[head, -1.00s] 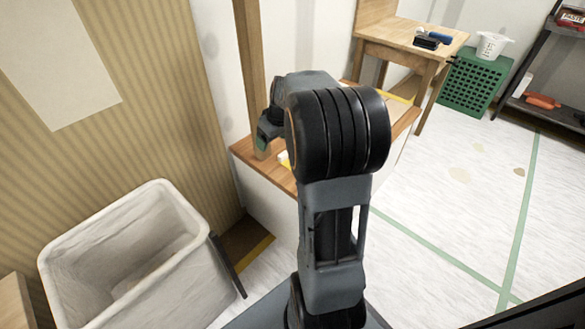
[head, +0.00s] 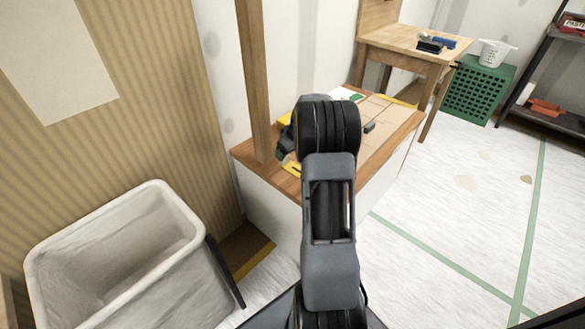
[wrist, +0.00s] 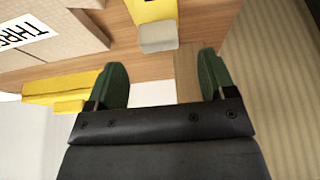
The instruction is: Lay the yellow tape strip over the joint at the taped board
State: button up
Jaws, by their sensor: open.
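My gripper (wrist: 163,78) is open, its two green fingers apart with nothing held between them. In the wrist view a yellow piece (wrist: 150,10) with a pale grey block (wrist: 158,37) at its end lies beyond the fingertips. A yellow bar (wrist: 62,86) shows left of the fingers. I cannot tell which yellow piece is the tape strip. The tan board (wrist: 75,40) carries a white label with black letters. In the head view the board (head: 385,112) lies on the wooden bench top, partly hidden by my arm; the gripper is mostly hidden too.
A wooden post (head: 254,90) stands at the bench's (head: 400,135) left end, close to my gripper. A dark small block (head: 370,127) lies on the board. A white bin (head: 120,250) stands at lower left. A wooden table (head: 400,40) and green crate (head: 478,92) are behind.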

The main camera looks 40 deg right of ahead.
aim_at(291, 167)
jog(key=b+x, duration=0.2)
jog(key=x, duration=0.3)
jog(key=shift+f+b, duration=0.15)
jog(key=shift+b, duration=0.15)
jog(key=shift+c, duration=0.3)
